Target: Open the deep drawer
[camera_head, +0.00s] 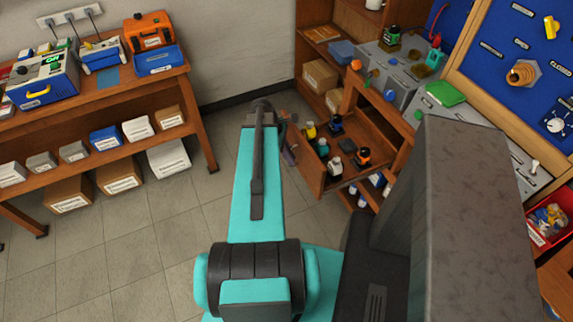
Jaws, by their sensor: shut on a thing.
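The deep drawer (309,170) is in the middle of the head view, pulled out from the wooden bench. Its inside shows several bottles with dark, yellow and orange tops. My gripper (291,138) is at the outer face of the drawer front, beyond the end of my teal arm. It is shut on the drawer's handle. The fingertips and the handle are small and mostly hidden, so the exact grip is not clear.
The tiled floor (150,245) left of the drawer is clear. A wooden table (205,125) with devices and boxes stands at the left. The bench top (440,125) at the right carries a grey panel, and a red bin (541,238) with parts is at the right edge.

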